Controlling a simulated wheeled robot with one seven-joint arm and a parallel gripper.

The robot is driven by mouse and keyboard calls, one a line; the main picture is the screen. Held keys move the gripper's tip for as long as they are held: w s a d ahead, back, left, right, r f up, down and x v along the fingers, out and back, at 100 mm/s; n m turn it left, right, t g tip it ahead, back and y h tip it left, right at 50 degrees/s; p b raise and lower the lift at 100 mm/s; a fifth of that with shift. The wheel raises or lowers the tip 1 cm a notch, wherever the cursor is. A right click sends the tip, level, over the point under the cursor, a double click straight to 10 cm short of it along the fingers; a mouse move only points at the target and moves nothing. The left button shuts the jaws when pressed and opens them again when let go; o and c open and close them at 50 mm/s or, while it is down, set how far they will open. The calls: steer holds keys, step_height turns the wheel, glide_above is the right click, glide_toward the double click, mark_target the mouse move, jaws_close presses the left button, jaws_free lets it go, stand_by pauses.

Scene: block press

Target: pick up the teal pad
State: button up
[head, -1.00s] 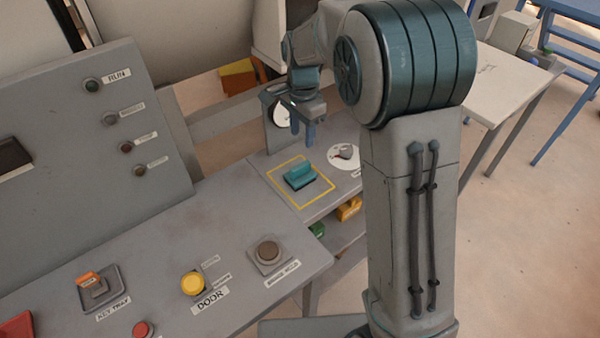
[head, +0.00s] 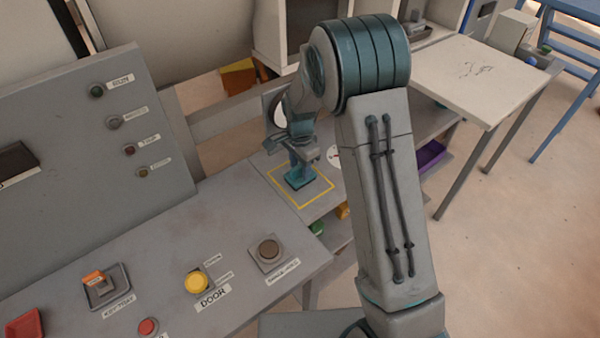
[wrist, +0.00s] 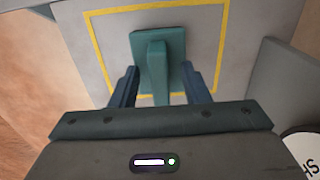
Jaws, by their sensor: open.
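The teal pad (wrist: 174,45) lies inside a yellow outlined square (wrist: 222,55) on a grey shelf top, its upright grip rib facing up. In the head view the pad (head: 293,183) shows just under my gripper, partly hidden by it. My gripper (wrist: 160,85) is open, with one blue finger on each side of the pad's rib in the wrist view. In the head view my gripper (head: 300,165) is low over the pad. I cannot tell whether the fingers touch the rib.
A grey panel holds a yellow door button (head: 196,283), a round brown button (head: 268,250), a red button (head: 148,327) and a key tray (head: 104,288). A round dial (wrist: 303,150) stands close by my gripper. A white table (head: 480,80) is at the right.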

steer(key=shift+f, duration=0.1)
jaws_close()
steer(key=shift+r, duration=0.55)
steer(key=r, duration=0.1)
steer(key=d+r+b, duration=0.1)
steer(key=r, duration=0.1)
steer(key=shift+d+r+b, duration=0.1)
steer(key=shift+r+b, duration=0.2)
steer(key=d+r+b, duration=0.2)
steer(key=d+r, duration=0.4)
steer(key=d, duration=0.4)
steer(key=shift+s+d+r, duration=0.2)
steer(key=shift+s+d, duration=0.05)
steer(key=shift+s, duration=0.2)
steer(key=c, duration=0.9)
jaws_free()
steer(key=shift+a, duration=0.1)
jaws_close()
